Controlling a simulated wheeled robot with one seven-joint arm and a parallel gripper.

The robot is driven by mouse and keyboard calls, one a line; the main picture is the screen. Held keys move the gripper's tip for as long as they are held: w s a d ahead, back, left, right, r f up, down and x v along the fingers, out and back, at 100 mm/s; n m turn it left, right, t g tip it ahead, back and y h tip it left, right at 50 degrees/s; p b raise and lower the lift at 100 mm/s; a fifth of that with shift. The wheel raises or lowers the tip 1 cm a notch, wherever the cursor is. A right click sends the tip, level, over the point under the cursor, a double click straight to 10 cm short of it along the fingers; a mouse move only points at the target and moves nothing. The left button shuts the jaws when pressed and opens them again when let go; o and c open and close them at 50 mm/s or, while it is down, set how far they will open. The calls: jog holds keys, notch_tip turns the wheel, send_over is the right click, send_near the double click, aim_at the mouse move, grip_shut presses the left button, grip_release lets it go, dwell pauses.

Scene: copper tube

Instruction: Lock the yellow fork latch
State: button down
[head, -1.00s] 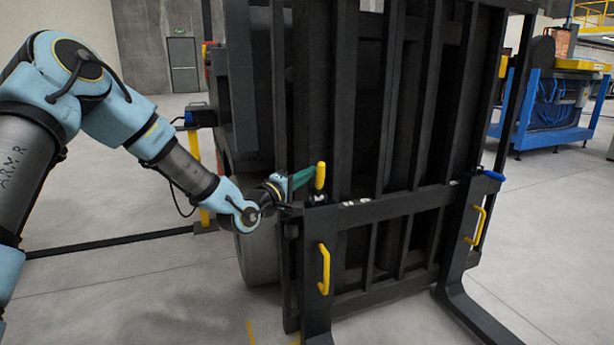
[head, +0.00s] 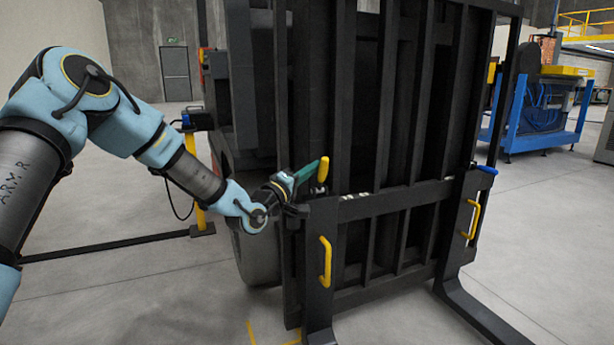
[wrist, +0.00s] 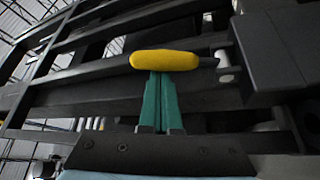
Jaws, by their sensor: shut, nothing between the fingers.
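The yellow fork latch (head: 323,170) stands upright at the left end of the dark carriage's upper bar in the head view. In the wrist view the yellow latch (wrist: 164,60) lies across the picture just beyond my fingertips. My gripper (head: 318,162) has green fingers reaching from the left to the latch's upper part. The fingers (wrist: 160,76) are together, with the latch not between them. They meet the latch's edge in the picture; I cannot tell whether they touch it.
The dark carriage (head: 410,202) and its upright bars stand close around my gripper. A blue latch (head: 487,170) sits at the right end. Yellow handles (head: 325,262) are on the front. A yellow post (head: 195,180) stands behind my arm. Open floor lies front left.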

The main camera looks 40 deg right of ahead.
jog(key=m+b, duration=0.1)
jog(key=s+f+m+h+b, duration=0.1)
jog(key=m+b, duration=0.1)
jog(key=shift+s+a+f+g, duration=0.2)
jog(key=shift+s+a+g, duration=0.05)
jog(key=shift+g, duration=0.15)
jog(key=shift+s+a+f+m+g+h+b, duration=0.2)
jog(key=shift+s+f+m+g+b, duration=0.5)
jog(key=shift+m+g+b, duration=1.7)
jog(key=shift+s+a+f+m+g+h+b, duration=0.3)
jog(key=shift+f+m+g+b, duration=0.9)
jog(key=shift+m, duration=2.15)
jog(key=shift+s+a+f+m+g+b, duration=0.25)
jog(key=shift+s+f+m+g+b, duration=0.4)
jog(key=shift+m+g+b, duration=1.65)
jog(key=shift+s+r+m+t, duration=0.15)
jog(key=shift+m+t, duration=0.25)
jog(key=shift+m, duration=0.35)
jog(key=shift+b, duration=0.35)
